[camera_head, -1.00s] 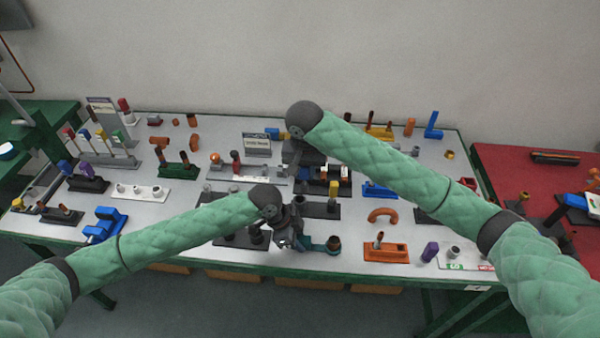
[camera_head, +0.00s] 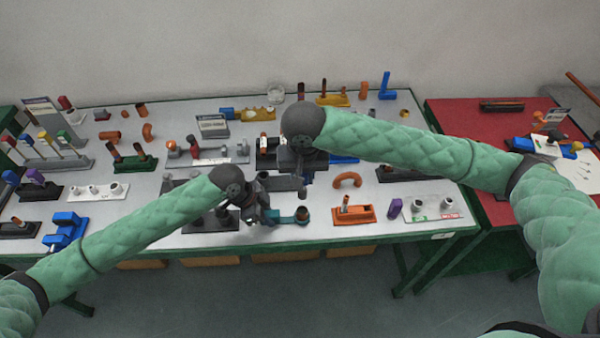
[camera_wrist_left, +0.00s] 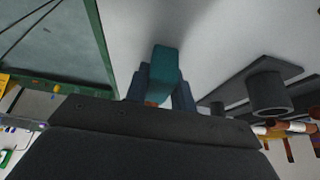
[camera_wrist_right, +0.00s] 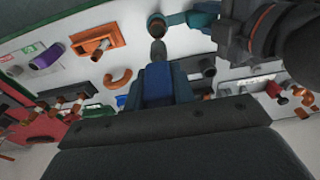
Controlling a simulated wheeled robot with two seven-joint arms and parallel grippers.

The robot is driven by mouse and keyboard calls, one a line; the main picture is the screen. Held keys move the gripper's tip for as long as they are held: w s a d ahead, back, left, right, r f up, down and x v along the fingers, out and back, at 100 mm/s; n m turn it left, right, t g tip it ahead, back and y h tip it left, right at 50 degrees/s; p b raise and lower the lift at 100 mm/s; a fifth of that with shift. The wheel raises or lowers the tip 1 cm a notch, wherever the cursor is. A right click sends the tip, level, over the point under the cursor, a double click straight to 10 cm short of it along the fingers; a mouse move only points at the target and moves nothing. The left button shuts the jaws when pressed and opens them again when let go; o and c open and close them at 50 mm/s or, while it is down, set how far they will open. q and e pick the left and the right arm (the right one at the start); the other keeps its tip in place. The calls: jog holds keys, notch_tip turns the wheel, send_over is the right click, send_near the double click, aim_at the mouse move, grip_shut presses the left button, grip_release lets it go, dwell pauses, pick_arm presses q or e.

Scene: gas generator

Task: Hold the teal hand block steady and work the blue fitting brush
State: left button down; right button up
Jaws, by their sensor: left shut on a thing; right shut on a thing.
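My left gripper (camera_head: 264,216) is shut on the teal hand block (camera_head: 288,217) at the table's front edge. The block shows between the finger pads in the left wrist view (camera_wrist_left: 164,72). A brown, dark-mouthed fitting (camera_head: 302,214) stands upright at the block's right end; it also shows in the right wrist view (camera_wrist_right: 157,25). My right gripper (camera_head: 305,178) is above and behind the fitting, shut on the blue fitting brush (camera_wrist_right: 158,82). The brush's grey tip (camera_wrist_right: 158,50) points toward the fitting. Whether tip and fitting touch cannot be told.
An orange holder (camera_head: 353,214) stands right of the fitting, with an orange arch (camera_head: 347,180) behind it. A white tray (camera_head: 436,207) stands farther right. Dark fixtures (camera_head: 208,221) crowd the left arm's end. A red table (camera_head: 470,130) adjoins on the right.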

aim_at(302, 190)
jog(key=shift+f, duration=2.8)
jog(key=shift+f, duration=1.25)
jog(key=n, duration=0.3)
jog(key=shift+n, duration=0.4)
jog(key=shift+n+y, duration=0.4)
jog(key=shift+n, duration=1.3)
jog(key=m, duration=0.3)
jog(key=shift+m, duration=0.3)
jog(key=m, duration=0.3)
jog(key=shift+m+h, duration=0.3)
jog(key=shift+h, duration=0.1)
jog(key=m, duration=0.7)
jog(key=shift+d+h, duration=0.1)
jog(key=shift+h, duration=0.3)
